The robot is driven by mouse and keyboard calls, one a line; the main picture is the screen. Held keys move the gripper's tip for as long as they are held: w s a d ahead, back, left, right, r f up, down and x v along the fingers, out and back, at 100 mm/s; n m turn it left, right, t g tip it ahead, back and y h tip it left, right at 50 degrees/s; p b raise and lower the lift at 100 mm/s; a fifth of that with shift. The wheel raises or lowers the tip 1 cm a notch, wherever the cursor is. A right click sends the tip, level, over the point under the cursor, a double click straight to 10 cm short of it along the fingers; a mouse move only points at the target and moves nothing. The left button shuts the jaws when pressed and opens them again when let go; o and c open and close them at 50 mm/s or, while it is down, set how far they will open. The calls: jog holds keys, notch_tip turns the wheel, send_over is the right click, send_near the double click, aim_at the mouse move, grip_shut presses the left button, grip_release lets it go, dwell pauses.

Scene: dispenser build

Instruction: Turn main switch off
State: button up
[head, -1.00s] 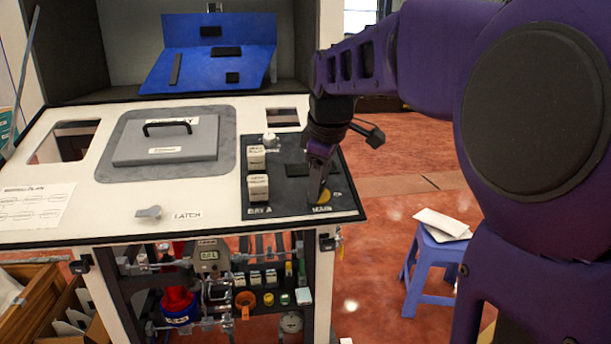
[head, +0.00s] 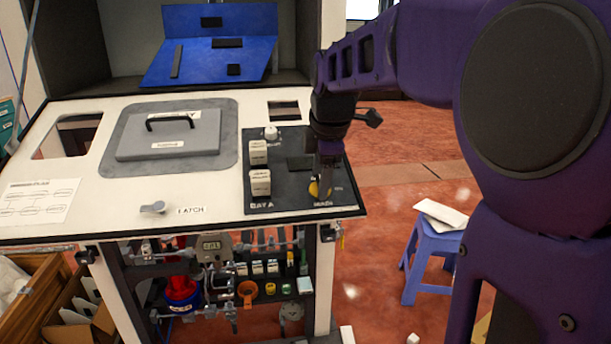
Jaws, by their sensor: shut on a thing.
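The main switch is a yellow round knob (head: 318,189) at the lower right of the black control panel (head: 290,203) on the white worktop. A label, partly readable as "MAIN", sits just below it. My gripper (head: 323,177) points down over the panel, with its fingers shut on the yellow knob. The fingers hide part of the knob, so its exact turn angle cannot be told.
Two white rocker switches (head: 259,183) and a small white knob (head: 270,133) are on the panel left of my gripper. A grey handled lid (head: 168,135) and a latch knob (head: 152,207) lie further left. A blue stool (head: 428,250) stands right of the bench.

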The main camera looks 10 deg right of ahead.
dwell(0.3)
jog(key=o, duration=1.4)
jog(key=v, duration=0.7)
jog(key=shift+s+r+p, duration=0.1)
jog(key=shift+r+p, duration=0.2)
jog(key=shift+p, duration=0.05)
